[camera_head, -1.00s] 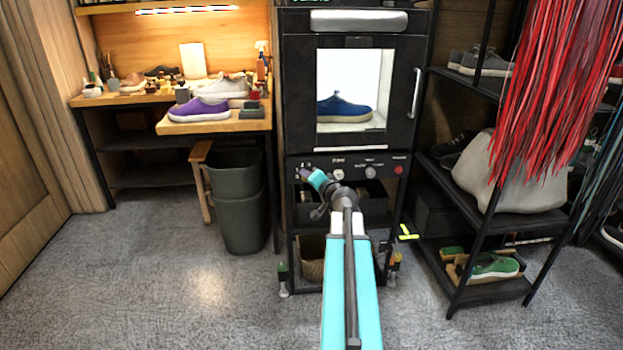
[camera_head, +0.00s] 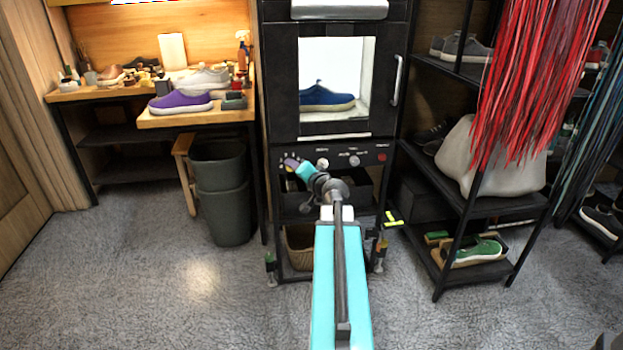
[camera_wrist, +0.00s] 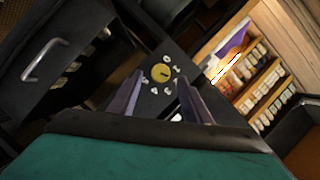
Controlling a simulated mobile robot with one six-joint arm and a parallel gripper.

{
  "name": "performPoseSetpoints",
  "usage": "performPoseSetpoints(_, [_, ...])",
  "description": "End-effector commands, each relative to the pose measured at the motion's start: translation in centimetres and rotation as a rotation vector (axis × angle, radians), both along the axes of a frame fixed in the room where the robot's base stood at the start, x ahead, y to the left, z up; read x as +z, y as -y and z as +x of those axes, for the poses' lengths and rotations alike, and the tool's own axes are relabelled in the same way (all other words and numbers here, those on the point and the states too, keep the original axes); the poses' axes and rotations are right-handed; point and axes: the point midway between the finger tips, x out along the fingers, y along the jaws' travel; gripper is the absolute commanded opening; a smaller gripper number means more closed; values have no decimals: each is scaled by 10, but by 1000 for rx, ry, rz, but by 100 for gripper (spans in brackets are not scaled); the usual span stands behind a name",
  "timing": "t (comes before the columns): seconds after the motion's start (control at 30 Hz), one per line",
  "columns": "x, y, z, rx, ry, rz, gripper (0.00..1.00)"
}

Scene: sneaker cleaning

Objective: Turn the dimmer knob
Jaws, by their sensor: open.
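The dimmer knob (camera_wrist: 162,74) is a round yellow knob with a dark slot, ringed by white marks on a black panel in the wrist view. My gripper (camera_wrist: 160,86) is open, its two purple-grey fingers on either side of the knob in that picture. Whether they touch it or stop short of it, I cannot tell. In the head view my gripper (camera_head: 292,164) is at the left end of the cabinet's control panel (camera_head: 338,156). It hides the yellow knob there; a few white marks show beside it.
The panel also carries pale knobs (camera_head: 322,163) and a red button (camera_head: 382,157). Above it is a lit cabinet with a blue shoe (camera_head: 326,97) inside. The floor in front is clear.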

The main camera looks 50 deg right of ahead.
Motion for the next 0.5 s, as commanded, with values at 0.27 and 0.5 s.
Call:
performPoseSetpoints(0.27, [4, -11, -27, 0, 0, -2, 44])
performPoseSetpoints(0.5, [7, -14, -38, -1, 1, -3, 44])
